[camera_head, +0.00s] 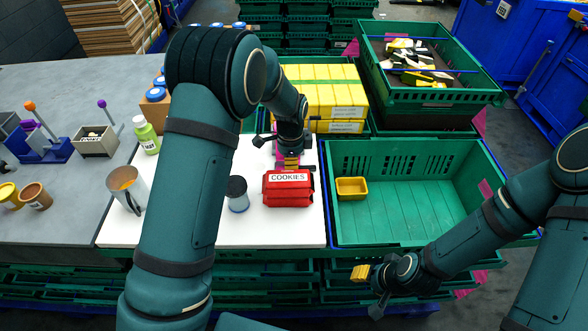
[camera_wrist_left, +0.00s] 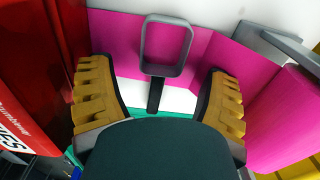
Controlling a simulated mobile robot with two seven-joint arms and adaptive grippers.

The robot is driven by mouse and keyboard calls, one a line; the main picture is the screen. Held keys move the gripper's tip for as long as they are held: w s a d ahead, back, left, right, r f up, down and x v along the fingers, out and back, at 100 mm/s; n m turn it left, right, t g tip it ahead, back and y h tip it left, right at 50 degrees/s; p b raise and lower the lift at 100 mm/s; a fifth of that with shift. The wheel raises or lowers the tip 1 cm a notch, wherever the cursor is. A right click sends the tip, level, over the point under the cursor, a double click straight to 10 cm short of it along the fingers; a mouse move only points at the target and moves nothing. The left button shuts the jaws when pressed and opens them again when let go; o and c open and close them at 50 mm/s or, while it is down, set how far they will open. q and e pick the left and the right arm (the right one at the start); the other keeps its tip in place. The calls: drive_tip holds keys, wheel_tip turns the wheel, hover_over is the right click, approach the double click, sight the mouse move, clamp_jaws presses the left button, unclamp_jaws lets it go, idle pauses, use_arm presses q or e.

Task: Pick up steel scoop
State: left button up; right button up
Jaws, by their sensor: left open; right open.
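In the left wrist view, a grey rectangular loop with a dark stem (camera_wrist_left: 183,48) shows just beyond and between the fingers; it may be the steel scoop's handle, but I cannot be sure. No scoop bowl is visible there. My left gripper (camera_wrist_left: 160,78) is open, its yellow-brown fingers spread on either side of the dark stem, apart from it. In the head view, the left gripper (camera_head: 291,163) points down behind the red cookies packet (camera_head: 288,189), partly hidden. My right gripper (camera_head: 368,275) hangs in front of the green crate, away from the table things.
A dark-lidded jar (camera_head: 237,194) stands left of the packet. A metal cup (camera_head: 127,187) stands at the white board's left. A yellow box (camera_head: 352,187) sits in the green crate (camera_head: 430,238), otherwise bare. Pink material (camera_wrist_left: 215,62) borders the left gripper's space.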

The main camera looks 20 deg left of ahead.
use_arm(q)
drive_tip(key=shift+f, duration=0.65)
drive_tip(key=shift+c, duration=0.3)
drive_tip(key=shift+r, duration=0.1)
drive_tip(key=c, duration=1.2)
